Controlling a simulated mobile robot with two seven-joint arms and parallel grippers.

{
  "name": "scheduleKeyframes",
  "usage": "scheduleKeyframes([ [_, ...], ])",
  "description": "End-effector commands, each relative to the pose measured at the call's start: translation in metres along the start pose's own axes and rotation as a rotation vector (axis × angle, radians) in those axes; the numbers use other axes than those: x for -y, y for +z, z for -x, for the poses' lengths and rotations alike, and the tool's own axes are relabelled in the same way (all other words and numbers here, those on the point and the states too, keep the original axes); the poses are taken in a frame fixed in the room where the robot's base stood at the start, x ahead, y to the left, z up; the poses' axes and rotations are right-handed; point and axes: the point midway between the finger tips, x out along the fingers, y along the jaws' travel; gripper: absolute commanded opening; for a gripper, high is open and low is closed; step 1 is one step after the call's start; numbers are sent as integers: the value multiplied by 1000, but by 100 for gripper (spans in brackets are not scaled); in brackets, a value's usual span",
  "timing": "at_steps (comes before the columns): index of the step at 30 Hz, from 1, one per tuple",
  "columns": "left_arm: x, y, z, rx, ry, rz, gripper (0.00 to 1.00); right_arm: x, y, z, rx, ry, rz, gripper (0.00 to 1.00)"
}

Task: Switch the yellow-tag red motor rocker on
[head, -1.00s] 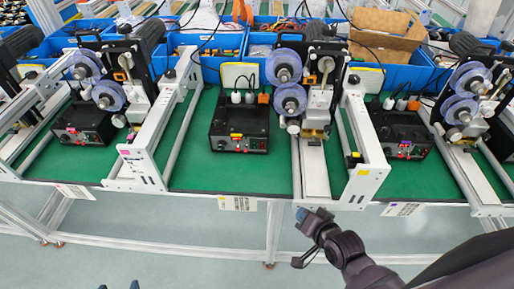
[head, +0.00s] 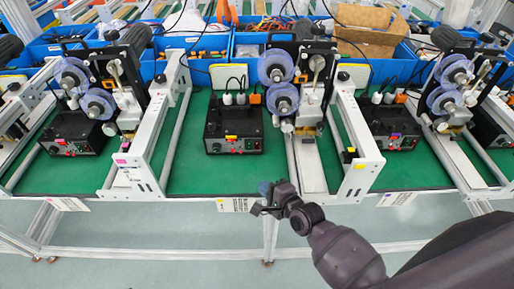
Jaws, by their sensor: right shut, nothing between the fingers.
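The black control box with a yellow tag (head: 231,137) stands on the green mat in the middle bay. Its front panel (head: 232,146) carries small red and green parts. The red rocker is too small for me to tell its position. My right gripper (head: 265,189) is shut and empty, at the bench's front edge, in front of and to the right of this box and apart from it. My left gripper is out of view.
A second black control box (head: 77,138) stands on the left, and another with a purple-blue tag (head: 396,134) on the right. White frame rails (head: 359,165) and reel machines (head: 278,82) flank the middle box. Green mat (head: 215,178) is clear before it.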

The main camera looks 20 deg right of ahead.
Motion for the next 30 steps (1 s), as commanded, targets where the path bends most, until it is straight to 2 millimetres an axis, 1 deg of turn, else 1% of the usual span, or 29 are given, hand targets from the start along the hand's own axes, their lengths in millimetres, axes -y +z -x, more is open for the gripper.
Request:
scheduleKeyframes([
  [1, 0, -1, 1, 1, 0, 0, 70, 4, 1, -7, 9, -13, -62, 0],
  [6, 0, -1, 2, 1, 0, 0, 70, 15, 4, -24, 37, -53, -271, 0],
  [12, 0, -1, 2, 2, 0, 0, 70, 22, 3, -36, 57, -85, -431, 0],
  [18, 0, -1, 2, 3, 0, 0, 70, 24, 3, -39, 63, -97, -480, 0],
  [26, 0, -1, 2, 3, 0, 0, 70, 24, 3, -39, 63, -96, -478, 0],
  [30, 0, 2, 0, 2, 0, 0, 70, 25, 0, -43, 63, -97, -476, 0],
])
